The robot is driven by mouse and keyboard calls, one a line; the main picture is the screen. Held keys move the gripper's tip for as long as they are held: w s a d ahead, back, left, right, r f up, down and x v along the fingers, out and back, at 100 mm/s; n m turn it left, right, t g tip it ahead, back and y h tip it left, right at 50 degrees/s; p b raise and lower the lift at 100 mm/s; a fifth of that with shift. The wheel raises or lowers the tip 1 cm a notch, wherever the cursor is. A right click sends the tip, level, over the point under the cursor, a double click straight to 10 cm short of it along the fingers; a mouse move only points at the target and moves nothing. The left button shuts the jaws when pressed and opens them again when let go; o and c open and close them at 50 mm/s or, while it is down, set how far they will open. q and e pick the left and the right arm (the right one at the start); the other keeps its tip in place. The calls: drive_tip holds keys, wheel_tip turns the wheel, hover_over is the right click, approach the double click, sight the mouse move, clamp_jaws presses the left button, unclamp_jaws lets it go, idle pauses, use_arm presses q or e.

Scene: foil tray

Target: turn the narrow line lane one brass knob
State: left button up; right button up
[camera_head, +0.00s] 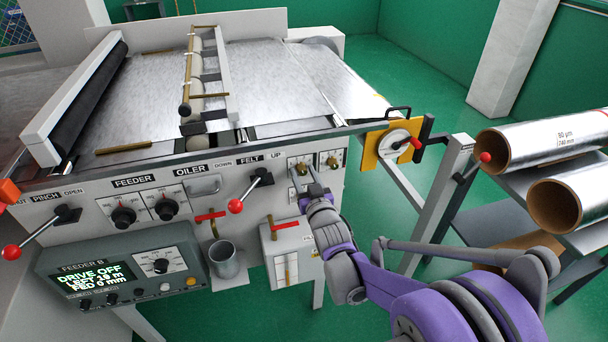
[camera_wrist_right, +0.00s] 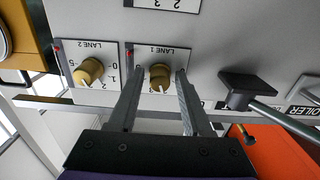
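The lane 1 brass knob (camera_wrist_right: 160,78) is on the grey machine front, under a label reading LANE 1 that appears upside down in the right wrist view. The lane 2 brass knob (camera_wrist_right: 89,72) is beside it. In the head view the lane 1 knob (camera_head: 302,170) is left of the lane 2 knob (camera_head: 332,161). My right gripper (camera_wrist_right: 160,72) is open, with one finger on each side of the lane 1 knob and a small gap visible on both sides. It also shows in the head view (camera_head: 313,186).
Left of the knobs is the felt lever (camera_head: 258,178) with a red ball. A yellow plate with a crank dial (camera_head: 394,143) is to the right. Below are a grey box (camera_head: 290,252) and a metal cup (camera_head: 224,260).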

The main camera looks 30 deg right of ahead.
clamp_jaws()
drive_tip(key=shift+n, duration=0.3)
drive_tip(key=n, duration=0.3)
drive_tip(key=shift+b, duration=0.35)
drive_tip(key=n, duration=0.5)
drive_tip(key=shift+b, duration=0.3)
drive_tip(key=n, duration=0.3)
drive_tip(key=shift+d, duration=0.1)
drive_tip(key=shift+r+n+b, duration=0.1)
drive_tip(key=shift+n+b, duration=0.4)
drive_tip(key=shift+n, duration=1.7)
